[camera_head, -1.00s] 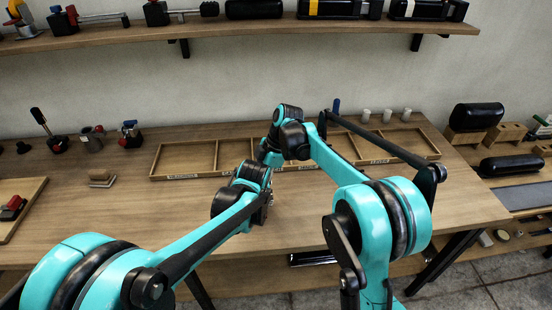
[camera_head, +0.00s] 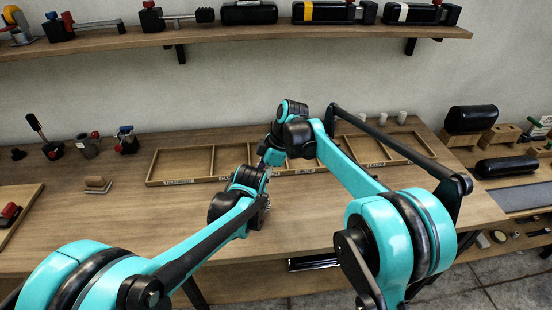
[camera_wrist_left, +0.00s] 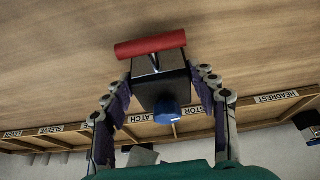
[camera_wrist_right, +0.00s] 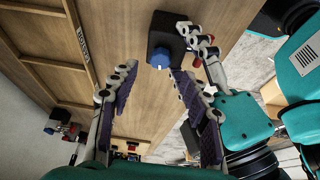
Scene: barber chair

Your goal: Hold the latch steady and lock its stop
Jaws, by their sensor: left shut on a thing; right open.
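The latch is a black block (camera_wrist_left: 160,72) with a red bar handle (camera_wrist_left: 150,45) and a blue knob (camera_wrist_left: 167,113), the stop. My left gripper (camera_wrist_left: 160,84) is shut on the block's two sides in the left wrist view. In the right wrist view the latch block (camera_wrist_right: 168,36) and blue knob (camera_wrist_right: 160,58) lie just beyond the tips of my right gripper (camera_wrist_right: 153,74). The right gripper is open and empty, and its fingers look apart from the knob. In the head view my arms hide the latch and both gripper tips.
A wooden tray (camera_head: 154,168) with labelled compartments lies along the back of the table. Several small fixtures (camera_head: 88,146) stand at the back left. A board with a red-handled part (camera_head: 22,192) lies at the left edge. The table's front left area is clear.

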